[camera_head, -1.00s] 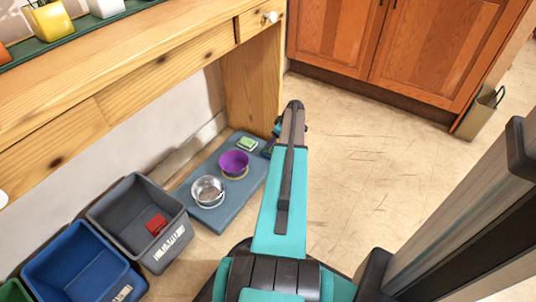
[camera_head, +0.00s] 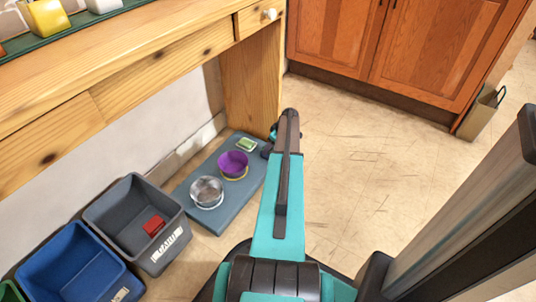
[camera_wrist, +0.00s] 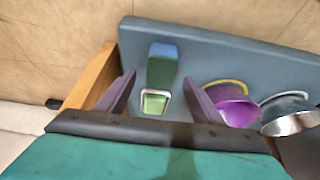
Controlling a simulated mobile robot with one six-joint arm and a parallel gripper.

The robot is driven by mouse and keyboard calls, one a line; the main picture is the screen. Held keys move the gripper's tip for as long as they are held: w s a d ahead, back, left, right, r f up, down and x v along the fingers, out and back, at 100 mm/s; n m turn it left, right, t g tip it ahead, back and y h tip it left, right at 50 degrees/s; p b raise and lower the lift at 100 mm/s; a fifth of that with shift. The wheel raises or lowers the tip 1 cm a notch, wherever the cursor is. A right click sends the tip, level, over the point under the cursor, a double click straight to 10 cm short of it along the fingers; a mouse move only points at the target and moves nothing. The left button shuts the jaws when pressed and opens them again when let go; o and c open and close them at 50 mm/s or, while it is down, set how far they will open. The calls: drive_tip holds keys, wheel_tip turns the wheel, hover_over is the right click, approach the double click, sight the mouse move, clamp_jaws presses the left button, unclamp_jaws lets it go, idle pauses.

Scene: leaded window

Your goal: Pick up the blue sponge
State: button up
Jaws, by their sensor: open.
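In the wrist view a small blue block (camera_wrist: 163,50), seemingly the blue sponge, shows at the far end of a dark green piece (camera_wrist: 161,73) on the blue-grey mat (camera_wrist: 222,50). I cannot tell whether the two are one object. A light green, white-rimmed item (camera_wrist: 154,103) is nearer; it also shows in the head view (camera_head: 246,144). My gripper (camera_wrist: 158,78) is open and empty, its fingers on either side of the green pieces. The blue block lies beyond the fingertips. In the head view my arm hides part of this area, and I cannot make out the blue block.
A purple bowl (camera_wrist: 238,112) stands close to the right finger, with a metal bowl (camera_wrist: 290,117) beyond it. A wooden desk leg (camera_head: 252,95) rises beside the mat. A grey bin (camera_head: 112,212) holds a red block (camera_head: 154,225).

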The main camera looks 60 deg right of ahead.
drive_tip(key=shift+b+x, duration=1.2)
drive_tip(key=shift+x, duration=1.05)
drive_tip(key=shift+s+f, duration=0.1)
drive_tip(key=shift+s, duration=0.05)
drive_tip(key=shift+c, duration=0.2)
drive_tip(key=c, duration=1.1)
